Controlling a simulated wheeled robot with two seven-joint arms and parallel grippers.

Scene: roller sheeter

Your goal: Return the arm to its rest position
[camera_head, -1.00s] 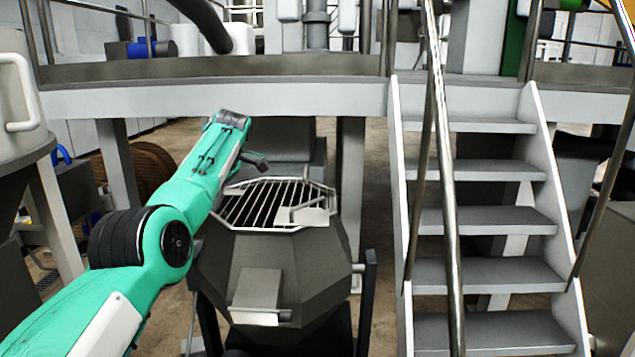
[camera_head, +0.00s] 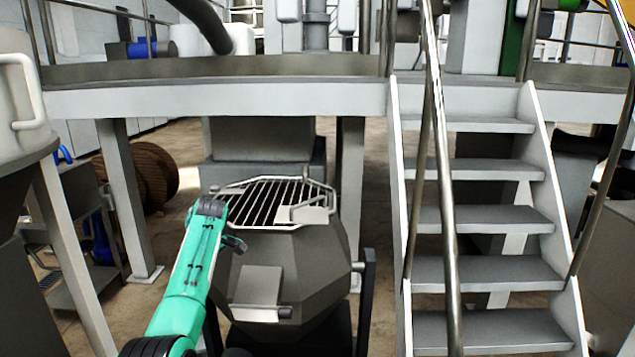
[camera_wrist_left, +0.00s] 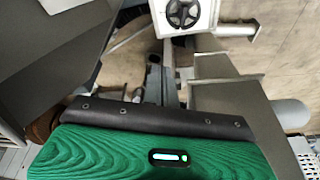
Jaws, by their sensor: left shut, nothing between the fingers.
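My green left arm rises from the lower edge of the head view, left of centre. Its small dark gripper (camera_head: 235,244) is at the arm's far end, in front of the upper left side of a grey faceted vessel (camera_head: 318,262). In the left wrist view the gripper (camera_wrist_left: 154,78) shows beyond the green wrist cover, shut and with nothing between the fingers. Whether the arm touches the vessel cannot be told. My right gripper is in neither view.
A wire grate (camera_head: 262,203) covers the vessel's top. Metal stairs (camera_head: 484,220) with handrails stand to the right. A raised platform (camera_head: 240,98) crosses the back.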

